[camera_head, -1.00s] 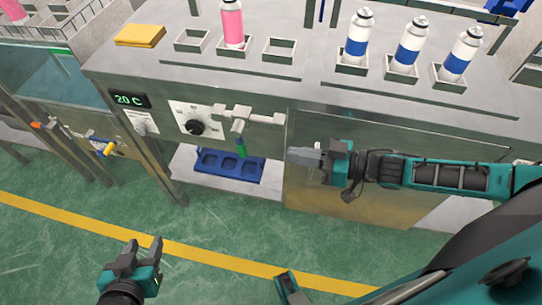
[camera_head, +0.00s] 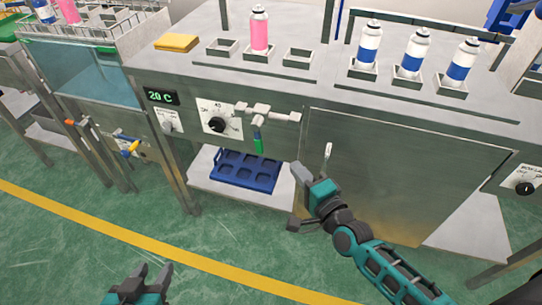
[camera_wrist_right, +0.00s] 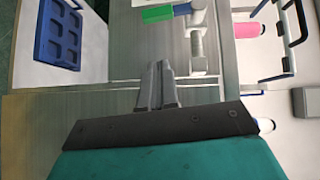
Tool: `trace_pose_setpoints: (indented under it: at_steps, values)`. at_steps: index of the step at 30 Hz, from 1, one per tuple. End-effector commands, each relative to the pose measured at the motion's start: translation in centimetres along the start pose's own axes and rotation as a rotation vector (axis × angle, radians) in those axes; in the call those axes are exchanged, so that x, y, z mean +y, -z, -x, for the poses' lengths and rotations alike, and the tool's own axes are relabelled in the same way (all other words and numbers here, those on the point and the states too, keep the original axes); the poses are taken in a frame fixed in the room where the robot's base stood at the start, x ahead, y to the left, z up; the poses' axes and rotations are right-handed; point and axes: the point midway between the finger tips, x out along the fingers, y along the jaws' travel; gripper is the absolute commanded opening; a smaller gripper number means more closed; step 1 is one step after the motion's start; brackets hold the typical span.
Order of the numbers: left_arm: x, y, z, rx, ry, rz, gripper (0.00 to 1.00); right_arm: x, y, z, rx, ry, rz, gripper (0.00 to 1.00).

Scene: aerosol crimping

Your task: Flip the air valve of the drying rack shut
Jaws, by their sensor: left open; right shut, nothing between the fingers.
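A valve with a green lever (camera_head: 258,143) hangs from a grey pipe (camera_head: 268,113) on the front panel of the steel bench; its lever points down. The green lever also shows at the top of the right wrist view (camera_wrist_right: 157,14). My right gripper (camera_head: 300,172) is shut and empty, below and to the right of the lever, apart from it. In the right wrist view its fingers (camera_wrist_right: 157,68) lie together, with a gap to the lever. My left gripper (camera_head: 143,273) is open and empty, low at the left over the floor.
A dial (camera_head: 217,124) and a 20 C display (camera_head: 160,96) sit left of the valve. A blue tray (camera_head: 245,170) lies on the shelf below. A cabinet door handle (camera_head: 327,152) stands close to my right gripper. A yellow-handled valve (camera_head: 130,148) is further left.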

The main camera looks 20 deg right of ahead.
Motion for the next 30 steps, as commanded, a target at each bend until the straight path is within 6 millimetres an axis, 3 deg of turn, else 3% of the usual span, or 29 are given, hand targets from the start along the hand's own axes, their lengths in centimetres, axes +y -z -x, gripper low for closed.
trace_pose_setpoints:
  at_steps: [9, 12, 19, 30]
  values:
    - [0.1, -0.1, -0.5, 0.007, -0.005, 0.001, 0.45, 0.0, -0.1, -6.4, -0.001, 0.003, 0.001, 0.00]
    - [0.1, -0.1, -0.5, 0.007, -0.006, 0.001, 0.45, 0.0, -1.5, -7.4, -0.001, 0.002, -0.003, 0.00]
    - [0.2, -0.2, -0.6, 0.006, -0.007, 0.001, 0.45, 0.0, -2.8, -8.7, -0.001, 0.001, 0.002, 0.00]
    - [0.2, -0.6, -0.6, 0.000, -0.008, 0.002, 0.45, 0.0, -2.9, -8.8, -0.002, 0.001, 0.003, 0.00]
